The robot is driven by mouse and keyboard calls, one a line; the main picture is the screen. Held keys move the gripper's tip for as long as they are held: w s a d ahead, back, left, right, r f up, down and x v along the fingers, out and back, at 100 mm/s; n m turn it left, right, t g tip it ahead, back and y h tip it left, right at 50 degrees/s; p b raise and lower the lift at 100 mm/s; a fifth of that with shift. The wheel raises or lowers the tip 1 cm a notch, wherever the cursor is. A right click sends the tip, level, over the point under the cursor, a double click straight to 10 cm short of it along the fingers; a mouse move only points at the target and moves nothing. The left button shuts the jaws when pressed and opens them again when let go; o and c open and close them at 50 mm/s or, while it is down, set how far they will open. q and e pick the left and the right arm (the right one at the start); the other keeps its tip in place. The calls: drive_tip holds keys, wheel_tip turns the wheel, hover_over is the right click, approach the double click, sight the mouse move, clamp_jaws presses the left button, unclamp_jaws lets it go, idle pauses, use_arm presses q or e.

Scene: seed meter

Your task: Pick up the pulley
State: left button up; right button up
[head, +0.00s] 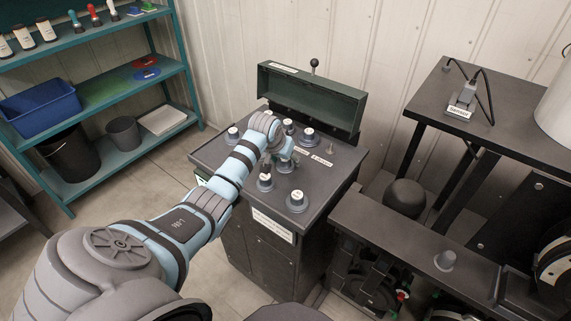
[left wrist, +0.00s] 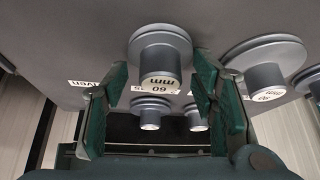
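Several grey stepped pulleys stand on the dark cabinet top (head: 330,165), among them a front one (head: 297,201), one left of it (head: 264,183) and one at the back left (head: 233,135). My left gripper (head: 272,160) is over them, and its arm hides part of the group. In the left wrist view a pulley marked "60 mm" (left wrist: 160,58) is between the green fingers of the open left gripper (left wrist: 160,98), with a gap visible on each side. Two other pulleys (left wrist: 264,62) are at the right. My right gripper is not in view.
The green raised lid (head: 312,95) stands behind the pulleys, with a black-knobbed lever. A dark machine (head: 400,225) with a grey knob-like piece (head: 445,260) is at the right. A teal shelf (head: 110,75) with a blue bin (head: 40,108) is at the left.

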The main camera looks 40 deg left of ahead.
use_arm(q)
drive_tip(key=shift+s, duration=0.1)
drive_tip(key=c, duration=0.8)
drive_tip(key=shift+c, duration=0.2)
wheel_tip(320, 180, up, 24)
drive_tip(key=p, duration=0.8)
drive_tip(key=shift+r, duration=0.2)
drive_tip(key=shift+f, duration=0.1)
